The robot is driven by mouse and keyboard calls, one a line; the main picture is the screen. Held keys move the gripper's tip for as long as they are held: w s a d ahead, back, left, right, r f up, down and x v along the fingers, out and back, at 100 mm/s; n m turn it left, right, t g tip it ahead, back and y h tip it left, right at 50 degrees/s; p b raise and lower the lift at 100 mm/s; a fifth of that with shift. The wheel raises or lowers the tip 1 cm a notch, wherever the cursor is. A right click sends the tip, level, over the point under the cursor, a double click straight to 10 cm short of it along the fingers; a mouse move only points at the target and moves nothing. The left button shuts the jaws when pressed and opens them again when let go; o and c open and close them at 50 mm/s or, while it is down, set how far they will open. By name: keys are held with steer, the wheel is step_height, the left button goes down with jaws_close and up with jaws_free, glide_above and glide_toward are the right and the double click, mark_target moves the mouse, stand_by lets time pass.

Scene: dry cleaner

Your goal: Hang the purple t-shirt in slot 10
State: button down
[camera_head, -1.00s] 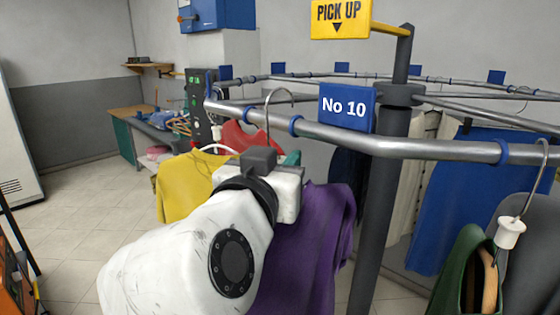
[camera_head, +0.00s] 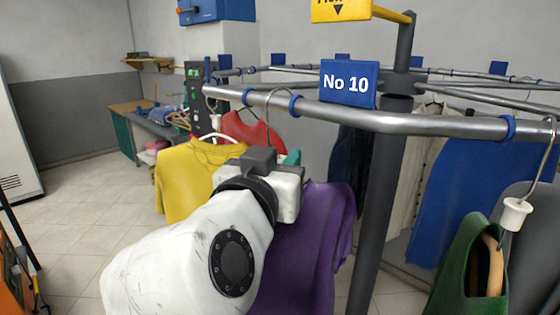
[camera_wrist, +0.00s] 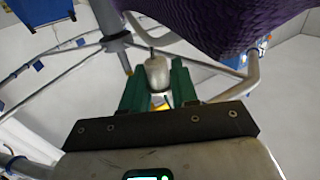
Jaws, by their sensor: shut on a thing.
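The purple t-shirt (camera_head: 318,240) hangs below my gripper (camera_head: 290,160), partly behind my white arm in the head view. Its hanger hook (camera_head: 268,93) arches over the grey rail (camera_head: 420,124) left of the blue "No 10" sign (camera_head: 349,83), between two blue rings. I cannot tell whether the hook touches the rail. In the wrist view, my green fingers (camera_wrist: 158,88) are shut on the hanger's pale neck (camera_wrist: 157,73). Purple cloth (camera_wrist: 215,22) fills the upper right there.
A yellow shirt (camera_head: 190,180) and a red one (camera_head: 252,135) hang behind to the left. A green garment (camera_head: 465,270) and a blue one (camera_head: 470,195) hang to the right. A dark post (camera_head: 380,215) stands below the sign.

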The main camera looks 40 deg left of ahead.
steer(key=shift+f, duration=0.15)
stand_by(0.4)
steer(key=c, duration=0.8)
jaws_free()
steer(key=shift+s+f, duration=0.1)
steer(key=b+v, duration=0.3)
steer(key=v, duration=0.7)
steer(key=shift+s+d, duration=0.15)
steer(key=shift+s, duration=0.15)
steer(key=s, duration=1)
steer(key=s+a, duration=0.1)
steer(key=s, duration=0.5)
steer(key=shift+a, duration=0.15)
